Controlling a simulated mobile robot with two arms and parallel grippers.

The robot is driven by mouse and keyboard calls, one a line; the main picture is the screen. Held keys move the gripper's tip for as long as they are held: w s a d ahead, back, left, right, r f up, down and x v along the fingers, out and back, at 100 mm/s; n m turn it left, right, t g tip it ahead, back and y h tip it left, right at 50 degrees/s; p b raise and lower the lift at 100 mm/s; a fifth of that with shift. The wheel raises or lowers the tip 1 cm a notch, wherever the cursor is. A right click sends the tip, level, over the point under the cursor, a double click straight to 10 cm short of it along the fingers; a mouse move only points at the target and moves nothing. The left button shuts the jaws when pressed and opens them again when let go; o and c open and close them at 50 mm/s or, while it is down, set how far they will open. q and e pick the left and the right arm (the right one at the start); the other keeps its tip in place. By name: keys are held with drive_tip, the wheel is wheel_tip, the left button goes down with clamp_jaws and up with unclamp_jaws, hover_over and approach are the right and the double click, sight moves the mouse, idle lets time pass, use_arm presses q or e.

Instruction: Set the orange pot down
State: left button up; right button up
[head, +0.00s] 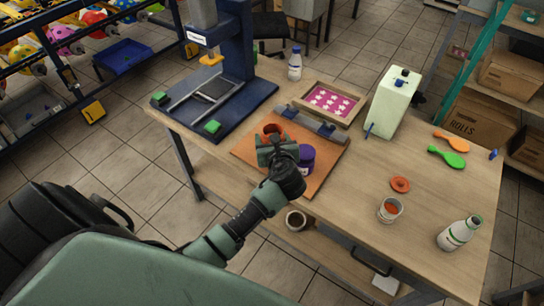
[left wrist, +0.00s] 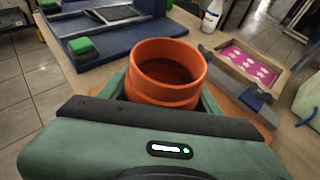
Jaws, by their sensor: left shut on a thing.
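The orange pot (left wrist: 166,86) is open-topped, upright and looks empty inside in the left wrist view. In the head view its rim (head: 271,130) shows just beyond my left gripper (head: 272,146). My left gripper is shut on the pot, with its jaws on either side of it. The pot is over the left part of an orange-brown mat (head: 244,148). I cannot tell whether its base touches the mat. A purple jar (head: 306,157) stands on the mat just right of the gripper. My right gripper is not in view.
A blue press (head: 240,95) stands behind left. A grey bar (head: 318,126) and a pink-screened frame (head: 333,103) lie behind the mat. A white canister (head: 394,104), two paddles (head: 446,155), an orange lid (head: 400,184), a cup (head: 390,209) and a bottle (head: 459,234) are right.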

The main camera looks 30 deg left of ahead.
use_arm(q)
wheel_tip(320, 180, down, 9)
drive_tip(key=shift+r+b, duration=0.15)
drive_tip(key=shift+b, duration=0.35)
drive_tip(key=o, duration=1.3)
drive_tip(key=shift+f, duration=0.2)
drive_tip(key=shift+r, duration=0.1)
drive_tip(key=shift+s+d+r, duration=0.15)
drive_tip(key=v, duration=1.1)
drive_tip(key=shift+s+r, duration=0.2)
drive_tip(key=shift+d, duration=0.1)
